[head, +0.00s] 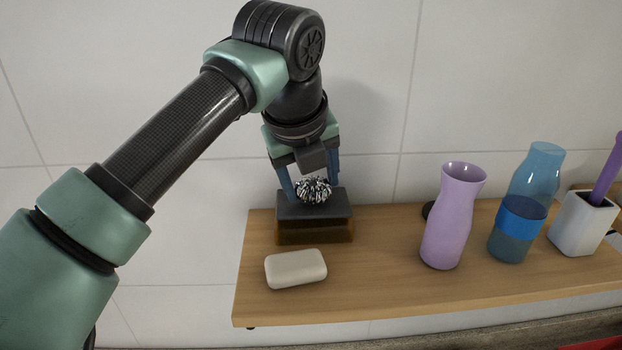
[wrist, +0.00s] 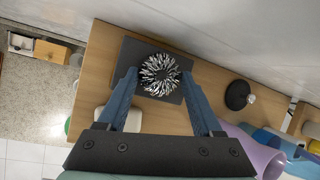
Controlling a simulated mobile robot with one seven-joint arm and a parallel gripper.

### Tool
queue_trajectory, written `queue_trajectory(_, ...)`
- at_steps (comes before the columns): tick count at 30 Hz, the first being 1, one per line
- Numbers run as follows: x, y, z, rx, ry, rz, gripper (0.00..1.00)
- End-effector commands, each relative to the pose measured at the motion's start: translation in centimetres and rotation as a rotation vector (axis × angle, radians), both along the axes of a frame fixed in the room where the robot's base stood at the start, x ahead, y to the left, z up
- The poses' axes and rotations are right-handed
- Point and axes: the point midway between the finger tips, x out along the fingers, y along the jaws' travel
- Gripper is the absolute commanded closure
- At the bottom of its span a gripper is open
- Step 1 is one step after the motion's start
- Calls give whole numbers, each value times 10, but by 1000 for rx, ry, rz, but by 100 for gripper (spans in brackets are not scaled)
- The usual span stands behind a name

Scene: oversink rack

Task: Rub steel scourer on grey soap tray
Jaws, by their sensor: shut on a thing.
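The steel scourer (head: 314,191) is a shiny ball of curled metal strands. My gripper (head: 311,190) points down with its blue fingers shut on the scourer's sides. In the wrist view the scourer (wrist: 160,74) sits between the two fingertips (wrist: 160,78). The grey soap tray (head: 328,211) is a dark, flat-topped block with brownish lower sides, at the left back of the wooden shelf. The scourer is over the tray's top; whether it touches is hard to tell. In the wrist view the tray (wrist: 129,57) shows around the scourer.
A pale soap bar (head: 296,268) lies in front of the tray on the wooden shelf (head: 385,275). A purple vase (head: 453,215), a blue bottle (head: 522,210) and a white holder (head: 580,225) stand to the right. A tiled wall is close behind. A black round item (wrist: 238,95) lies right of the tray.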

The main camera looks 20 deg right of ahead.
Motion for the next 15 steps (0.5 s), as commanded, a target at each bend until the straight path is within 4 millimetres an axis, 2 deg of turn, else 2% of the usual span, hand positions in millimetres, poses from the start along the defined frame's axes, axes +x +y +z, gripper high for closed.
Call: queue_trajectory(15,0,0,-7,0,0,0,77)
